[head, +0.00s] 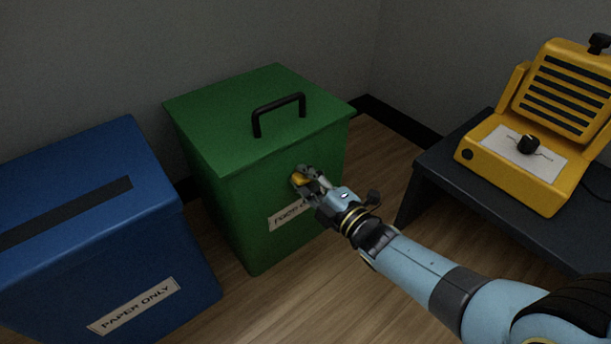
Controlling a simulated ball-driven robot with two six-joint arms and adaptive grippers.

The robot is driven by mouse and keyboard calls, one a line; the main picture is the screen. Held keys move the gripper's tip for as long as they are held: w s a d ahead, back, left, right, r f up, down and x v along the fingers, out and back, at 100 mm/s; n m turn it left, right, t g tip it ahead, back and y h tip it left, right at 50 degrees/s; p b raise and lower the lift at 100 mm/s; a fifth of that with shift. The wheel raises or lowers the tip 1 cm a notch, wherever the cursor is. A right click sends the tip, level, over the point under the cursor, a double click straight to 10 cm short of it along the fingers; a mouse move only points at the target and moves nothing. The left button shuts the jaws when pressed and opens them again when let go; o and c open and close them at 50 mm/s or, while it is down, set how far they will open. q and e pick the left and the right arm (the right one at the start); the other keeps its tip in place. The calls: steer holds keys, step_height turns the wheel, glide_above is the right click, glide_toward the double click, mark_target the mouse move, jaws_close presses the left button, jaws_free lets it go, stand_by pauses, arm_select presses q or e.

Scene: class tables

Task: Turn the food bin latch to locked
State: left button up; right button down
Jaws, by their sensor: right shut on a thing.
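The food bin (215,165) is a green box with a flat green lid and a black handle (279,112) on top. A small yellow latch (299,179) sits on its front face, above a pale label that my gripper partly covers. My right gripper (303,178) is at the front of the bin, shut on the latch. The fingers hide part of the latch, so its exact angle is hard to tell. The lid looks closed. My left gripper is not in view.
A blue bin (95,215) labelled "PAPER ONLY" stands at the left, close to the green bin. A yellow device (545,125) with a black knob rests on a dark low table (450,190) at the right. Wooden floor is clear between them.

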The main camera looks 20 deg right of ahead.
steer(key=m, duration=0.2)
steer(key=shift+m, duration=0.3)
steer(key=m, duration=0.2)
steer(key=shift+m, duration=0.4)
steer(key=shift+m+p, duration=0.35)
steer(key=shift+m, duration=0.55)
steer(key=m, duration=0.3)
steer(key=shift+m, duration=0.3)
steer(key=shift+m+p, duration=0.3)
steer(key=shift+m, duration=0.8)
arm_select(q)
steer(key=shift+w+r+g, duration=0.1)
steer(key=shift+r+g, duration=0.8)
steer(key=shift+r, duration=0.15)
arm_select(e)
steer(key=shift+f+m, duration=0.1)
steer(key=shift+m, duration=0.8)
